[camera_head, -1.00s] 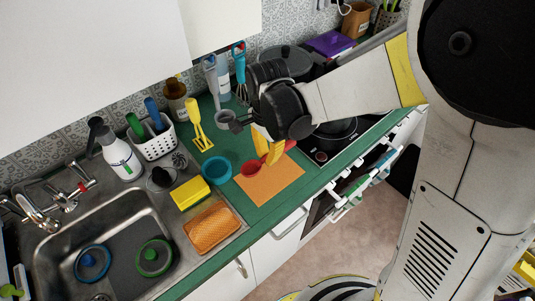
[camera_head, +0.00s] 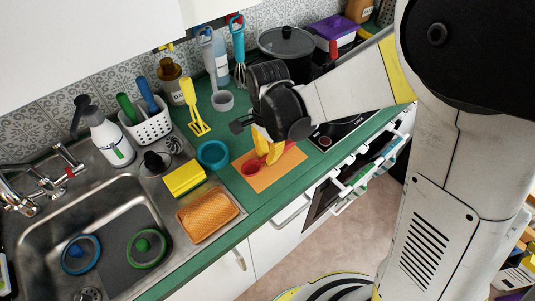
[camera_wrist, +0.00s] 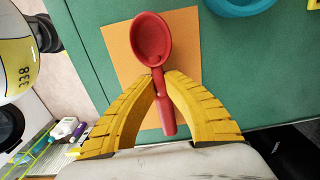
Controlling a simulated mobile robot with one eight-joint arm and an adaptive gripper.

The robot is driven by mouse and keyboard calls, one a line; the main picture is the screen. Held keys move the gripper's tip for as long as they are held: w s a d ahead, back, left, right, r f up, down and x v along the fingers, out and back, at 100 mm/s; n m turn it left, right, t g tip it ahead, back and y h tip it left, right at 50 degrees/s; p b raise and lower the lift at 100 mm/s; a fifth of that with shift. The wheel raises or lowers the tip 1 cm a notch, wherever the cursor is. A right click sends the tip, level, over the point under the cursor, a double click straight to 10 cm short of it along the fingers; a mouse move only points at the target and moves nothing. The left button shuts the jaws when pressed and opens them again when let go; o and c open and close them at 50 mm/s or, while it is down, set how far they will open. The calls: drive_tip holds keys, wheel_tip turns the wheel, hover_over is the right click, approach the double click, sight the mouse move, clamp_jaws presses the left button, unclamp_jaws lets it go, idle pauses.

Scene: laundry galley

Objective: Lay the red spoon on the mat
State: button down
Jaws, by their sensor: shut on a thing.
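The red spoon (camera_wrist: 152,40) is between the yellow fingertips of my gripper (camera_wrist: 160,74) in the wrist view. Its bowl points away from the gripper and its handle runs back between the fingers. The orange mat (camera_wrist: 187,22) lies flat on the green counter, behind the spoon in that view. In the head view my gripper (camera_head: 267,146) is over the orange mat (camera_head: 262,183), with the spoon's red bowl (camera_head: 251,167) over the mat's left part. My gripper is shut on the spoon. I cannot tell whether the spoon touches the mat.
A teal bowl (camera_head: 213,154) stands just left of the mat. A yellow sponge (camera_head: 184,179) and an orange textured pad (camera_head: 207,213) lie by the sink (camera_head: 115,228). A black pot (camera_head: 287,50) stands behind my gripper. Green counter is bare around the mat's front edge.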

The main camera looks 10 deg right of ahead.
drive_tip(key=c, duration=1.5)
unclamp_jaws()
drive_tip(key=shift+r, duration=0.1)
drive_tip(key=shift+r+p, duration=2.6)
drive_tip(key=shift+r, duration=0.9)
drive_tip(key=s+d+r+n+t+b, duration=0.1)
drive_tip(key=s+d+r+n+t, duration=0.2)
drive_tip(key=s+d+r+n, duration=0.2)
drive_tip(key=s+d+r+n+t+b, duration=0.2)
drive_tip(key=s+d+r+n+t, duration=0.2)
drive_tip(key=d, duration=0.5)
drive_tip(key=shift+s+r+n, duration=0.45)
drive_tip(key=shift+s+n, duration=0.25)
drive_tip(key=shift+n, duration=0.4)
